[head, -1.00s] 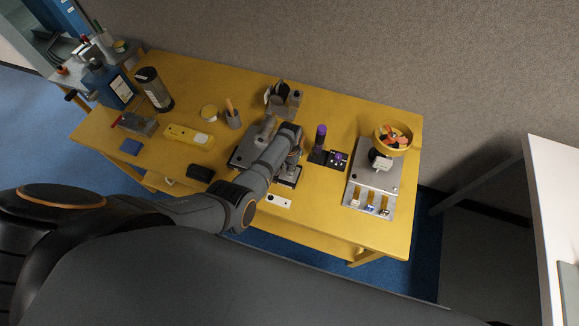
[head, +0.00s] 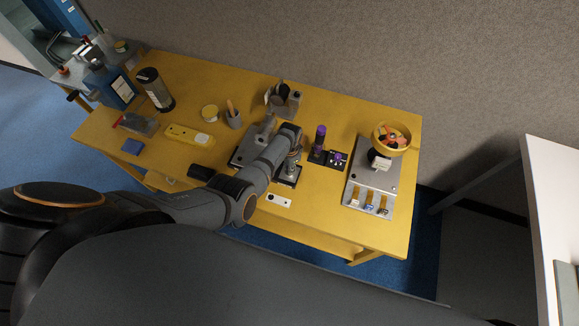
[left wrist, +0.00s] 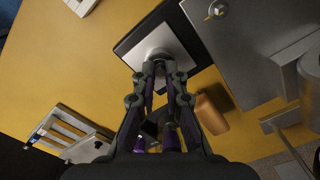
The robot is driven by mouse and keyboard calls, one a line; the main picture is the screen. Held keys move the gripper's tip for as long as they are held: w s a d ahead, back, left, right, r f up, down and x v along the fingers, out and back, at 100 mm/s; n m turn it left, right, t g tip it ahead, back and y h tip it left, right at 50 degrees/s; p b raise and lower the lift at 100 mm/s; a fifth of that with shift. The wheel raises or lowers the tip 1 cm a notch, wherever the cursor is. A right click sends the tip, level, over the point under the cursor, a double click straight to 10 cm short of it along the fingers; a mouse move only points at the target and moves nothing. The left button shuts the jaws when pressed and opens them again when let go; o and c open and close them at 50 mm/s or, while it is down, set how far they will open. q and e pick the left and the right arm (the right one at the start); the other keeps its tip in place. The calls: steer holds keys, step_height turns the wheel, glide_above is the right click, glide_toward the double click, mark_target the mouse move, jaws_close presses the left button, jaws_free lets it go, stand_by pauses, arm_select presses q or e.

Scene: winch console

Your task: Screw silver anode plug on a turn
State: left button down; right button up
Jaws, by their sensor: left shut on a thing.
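My left gripper (left wrist: 160,68) is pointed down at a pale square plate on a dark base (left wrist: 128,47) and is shut on the silver anode plug (left wrist: 160,52). The plug is seen over the middle of the plate; the fingertips hide most of it, and I cannot tell how deep it sits. In the head view my left gripper (head: 290,170) is over the same dark base (head: 287,181), partly hidden by my arm. My right gripper is not in view.
A grey plate (left wrist: 240,50) lies close beside the base. On the yellow table, a purple-topped cylinder (head: 319,138) stands just right of my gripper. Further right are a silver panel (head: 375,181) and a yellow bowl (head: 392,138). A white plate (head: 278,200) lies in front.

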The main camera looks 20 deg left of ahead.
arm_select(q)
steer(key=m, duration=0.4)
steer(key=shift+f, duration=0.1)
steer(key=shift+s, duration=0.1)
steer(key=m+p, duration=0.1)
steer(key=m, duration=0.3)
steer(key=shift+m, duration=0.9)
steer(key=m, duration=0.5)
steer(key=shift+m, duration=0.3)
steer(key=c, duration=1.3)
jaws_free()
steer(key=shift+c, duration=0.2)
